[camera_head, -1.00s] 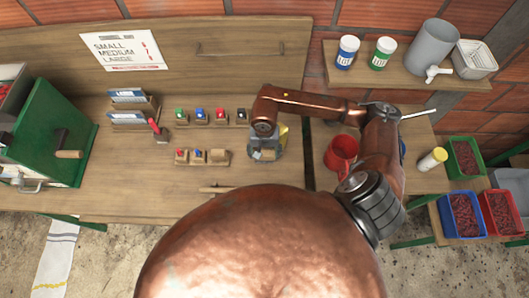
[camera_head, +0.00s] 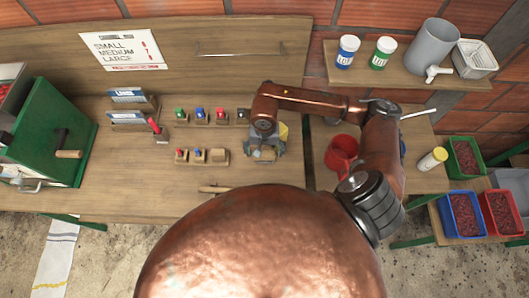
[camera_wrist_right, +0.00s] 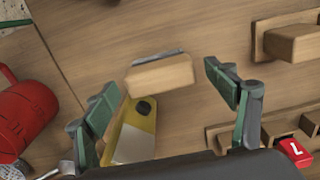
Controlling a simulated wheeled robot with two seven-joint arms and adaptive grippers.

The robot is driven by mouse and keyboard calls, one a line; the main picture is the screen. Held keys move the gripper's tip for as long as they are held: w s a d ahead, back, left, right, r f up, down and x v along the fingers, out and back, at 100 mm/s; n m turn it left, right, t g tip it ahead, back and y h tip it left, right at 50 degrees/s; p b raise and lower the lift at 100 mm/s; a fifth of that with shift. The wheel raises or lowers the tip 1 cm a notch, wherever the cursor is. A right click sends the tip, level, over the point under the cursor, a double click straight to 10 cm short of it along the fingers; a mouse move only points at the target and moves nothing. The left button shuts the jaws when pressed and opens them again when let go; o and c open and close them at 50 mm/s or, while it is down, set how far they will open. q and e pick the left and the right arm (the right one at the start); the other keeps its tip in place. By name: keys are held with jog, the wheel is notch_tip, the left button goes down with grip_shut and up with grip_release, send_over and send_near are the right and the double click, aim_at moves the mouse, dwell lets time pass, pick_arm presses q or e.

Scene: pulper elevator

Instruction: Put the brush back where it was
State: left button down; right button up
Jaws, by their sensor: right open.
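The brush, a light wooden block with a grey bristle edge (camera_wrist_right: 160,75), lies on the workbench in the right wrist view. My right gripper (camera_wrist_right: 162,82) is open, with one finger on each side of the brush and a visible gap on both sides. In the head view my right gripper (camera_head: 264,152) is low over the bench, right of the small wooden stands, and largely covers the brush. A yellow flat tool (camera_wrist_right: 138,130) with a dark round spot lies right beside the brush; part of it shows behind the gripper in the head view. My left gripper is not in view.
Wooden stands with coloured stamps (camera_head: 200,118) are left of the gripper; a plain wooden block (camera_wrist_right: 292,42) is near it. A red jug (camera_head: 342,152) stands to the right. A wooden stick (camera_head: 214,189) lies near the front edge. A green machine (camera_head: 50,135) stands far left.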

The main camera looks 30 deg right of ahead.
aim_at(264, 153)
notch_tip(264, 153, up, 11)
jog(key=b, duration=0.1)
dwell(0.4)
